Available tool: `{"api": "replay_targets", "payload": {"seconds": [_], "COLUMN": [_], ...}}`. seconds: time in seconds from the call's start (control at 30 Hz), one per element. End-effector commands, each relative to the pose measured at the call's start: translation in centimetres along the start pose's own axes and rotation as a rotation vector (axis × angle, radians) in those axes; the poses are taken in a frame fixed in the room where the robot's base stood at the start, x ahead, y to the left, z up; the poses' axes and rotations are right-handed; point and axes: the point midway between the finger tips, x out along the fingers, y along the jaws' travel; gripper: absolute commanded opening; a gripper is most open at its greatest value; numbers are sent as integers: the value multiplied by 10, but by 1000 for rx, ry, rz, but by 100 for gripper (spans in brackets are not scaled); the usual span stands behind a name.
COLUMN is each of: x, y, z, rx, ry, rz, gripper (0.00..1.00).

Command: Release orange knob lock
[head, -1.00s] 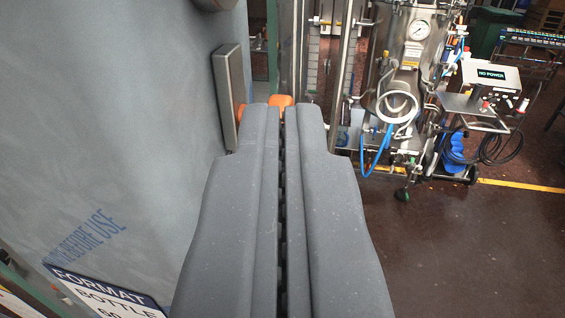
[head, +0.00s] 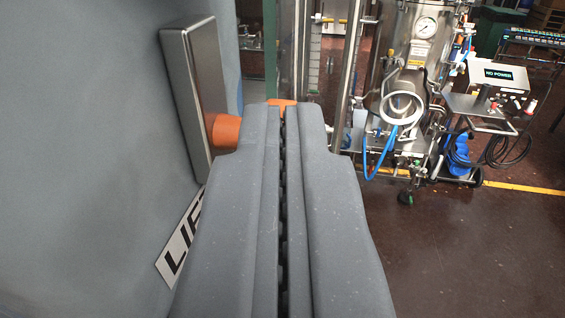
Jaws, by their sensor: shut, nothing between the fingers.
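An orange knob (head: 222,132) sticks out to the right from a grey metal box (head: 193,95) on the film-covered surface at the left. My gripper (head: 283,108) is shut and empty, and its two grey fingers fill the lower middle of the view. Its left finger is close beside the knob and hides part of it. I cannot tell if they touch. A second orange piece (head: 283,102) shows just beyond the fingertips; most of it is hidden.
A grey film-wrapped wall (head: 90,150) fills the left side, with a partly hidden lettered sign (head: 186,240) below the box. Beyond the fingers stand metal uprights (head: 320,60) and a steel vessel on a cart (head: 410,70). A "NO POWER" display (head: 497,75) stands right.

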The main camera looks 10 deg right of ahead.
Motion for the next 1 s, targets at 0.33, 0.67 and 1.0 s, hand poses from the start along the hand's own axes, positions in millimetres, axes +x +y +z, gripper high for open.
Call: {"api": "replay_targets", "payload": {"seconds": [0.33,0.67,1.0], "x": [0,0,-1], "y": [0,0,-1], "z": [13,29,27], "rx": [1,0,0], "ry": [0,0,0], "rz": [0,-1,-1], "gripper": [0,0,0]}}
